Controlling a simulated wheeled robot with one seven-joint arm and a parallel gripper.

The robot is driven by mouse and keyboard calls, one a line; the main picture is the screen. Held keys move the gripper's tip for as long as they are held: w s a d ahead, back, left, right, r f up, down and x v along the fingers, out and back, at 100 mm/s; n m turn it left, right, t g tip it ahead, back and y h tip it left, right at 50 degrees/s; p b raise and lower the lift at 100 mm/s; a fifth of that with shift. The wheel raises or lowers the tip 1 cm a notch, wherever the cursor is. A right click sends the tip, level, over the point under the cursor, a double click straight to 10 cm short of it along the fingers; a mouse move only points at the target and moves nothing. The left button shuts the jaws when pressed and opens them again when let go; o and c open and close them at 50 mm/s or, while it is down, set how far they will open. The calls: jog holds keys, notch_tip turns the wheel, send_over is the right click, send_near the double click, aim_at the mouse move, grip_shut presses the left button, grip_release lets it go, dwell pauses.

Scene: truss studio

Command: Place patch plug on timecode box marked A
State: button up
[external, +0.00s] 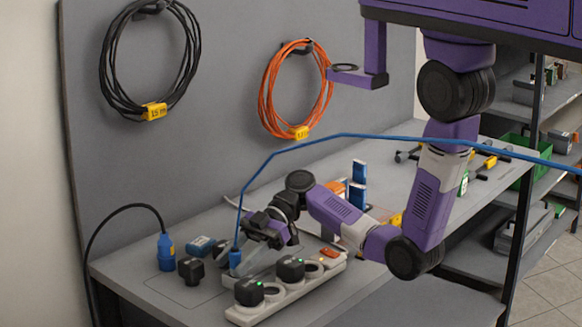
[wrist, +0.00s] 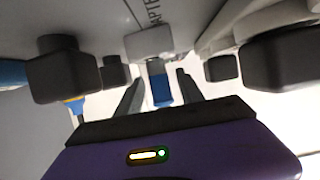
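My gripper (external: 250,262) reaches down to the left, low over the bench. In the wrist view its two dark fingers (wrist: 160,90) stand apart. A blue plug-like piece with a pale grey top (wrist: 160,86) shows between them, with gaps on both sides. In the external view a blue plug (external: 235,258) on the end of a blue cable is beside the fingertips. I cannot read a letter A on any box.
A white power strip (external: 240,317) with black adapters (external: 249,291) runs along the front edge. A black adapter (external: 191,270) and a large blue connector (external: 166,252) stand at the left. The blue cable (external: 340,136) arches above my arm. Coiled cables hang on the back panel.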

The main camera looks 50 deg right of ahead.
jog(key=shift+r, duration=0.1)
jog(key=b+v, duration=0.1)
jog(key=v, duration=0.2)
jog(key=shift+d+b, duration=0.15)
jog(key=shift+b, duration=0.2)
notch_tip(320, 180, up, 7)
dwell(0.4)
